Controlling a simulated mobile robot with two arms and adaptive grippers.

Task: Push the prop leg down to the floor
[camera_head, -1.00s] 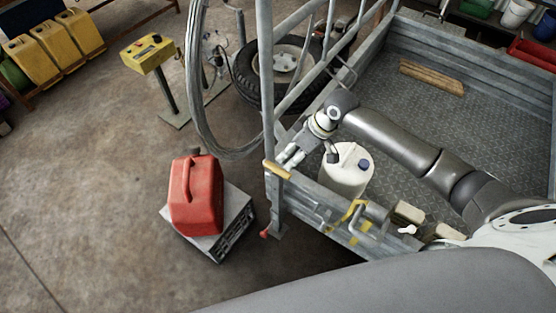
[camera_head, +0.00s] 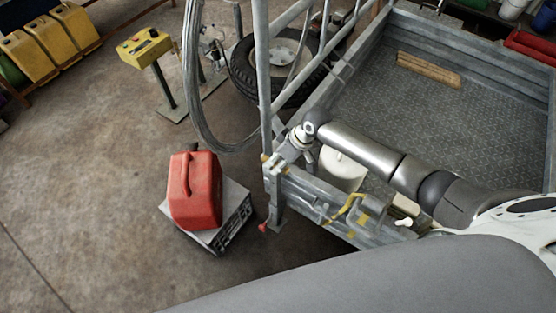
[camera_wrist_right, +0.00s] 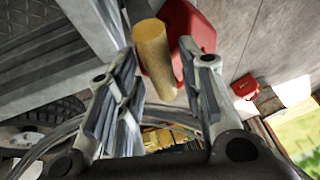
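The prop leg (camera_head: 275,212) is a grey upright post at the trailer's near left corner, with a red knob (camera_head: 262,227) low on its side. I cannot tell whether its foot touches the floor. Its tan, cylindrical handle (camera_head: 266,159) is at the top, partly covered by my right gripper (camera_head: 278,162). In the right wrist view the handle (camera_wrist_right: 153,55) lies between the spread fingers of my right gripper (camera_wrist_right: 163,72), which look open around it, not clamped. My left gripper is not in view.
A red jerrycan (camera_head: 195,190) stands on a grey box (camera_head: 238,215) left of the leg. A white container (camera_head: 340,172) stands inside the trailer rail (camera_head: 318,200). A cable loop (camera_head: 192,80) and cage bars (camera_head: 263,70) rise behind.

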